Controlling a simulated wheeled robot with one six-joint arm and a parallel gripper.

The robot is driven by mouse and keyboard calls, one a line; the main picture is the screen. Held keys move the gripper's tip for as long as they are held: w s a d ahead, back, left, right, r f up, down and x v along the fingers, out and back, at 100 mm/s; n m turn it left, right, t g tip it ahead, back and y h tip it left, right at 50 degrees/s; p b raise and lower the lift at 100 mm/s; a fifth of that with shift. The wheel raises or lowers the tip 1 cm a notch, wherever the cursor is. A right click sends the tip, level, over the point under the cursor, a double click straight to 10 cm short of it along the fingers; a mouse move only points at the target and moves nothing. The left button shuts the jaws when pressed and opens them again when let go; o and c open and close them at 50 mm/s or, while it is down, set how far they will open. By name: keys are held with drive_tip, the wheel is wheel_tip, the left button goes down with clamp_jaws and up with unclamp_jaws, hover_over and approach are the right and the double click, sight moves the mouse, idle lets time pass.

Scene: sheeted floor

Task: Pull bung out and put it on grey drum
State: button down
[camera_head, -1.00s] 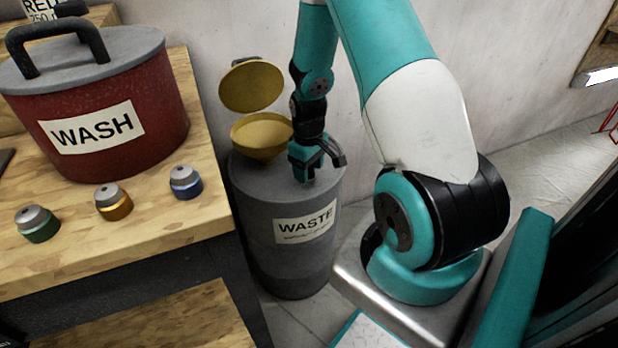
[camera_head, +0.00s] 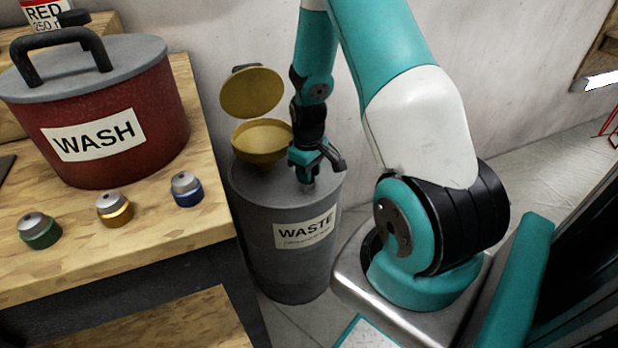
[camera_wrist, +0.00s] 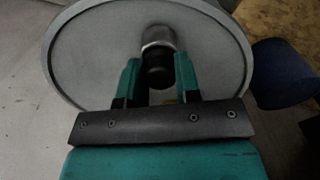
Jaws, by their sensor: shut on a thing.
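The grey drum (camera_head: 262,225) with the WASTE label stands on the floor right of the bench. Its round top (camera_wrist: 90,50) fills much of the wrist view. My gripper (camera_head: 308,174) is low over the right part of that top in the head view. In the wrist view its teal fingers (camera_wrist: 158,78) are shut on the bung (camera_wrist: 157,42), which has a silvery collar and a dark part. A small grey piece of the bung (camera_head: 308,185) shows below the fingers in the head view. I cannot tell whether it is seated in the drum or clear of it.
A yellow funnel (camera_head: 262,140) with its lid (camera_head: 252,92) raised sits on the drum, left of my gripper. The wooden bench (camera_head: 150,235) holds a red WASH can (camera_head: 165,110) and green, orange and blue capped pieces (camera_head: 186,190). The wall is close behind.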

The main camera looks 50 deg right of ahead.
drive_tip(key=shift+r+p, duration=2)
drive_tip(key=shift+r, duration=0.4)
drive_tip(key=shift+r+p, duration=1.9)
drive_tip(key=shift+r, duration=0.1)
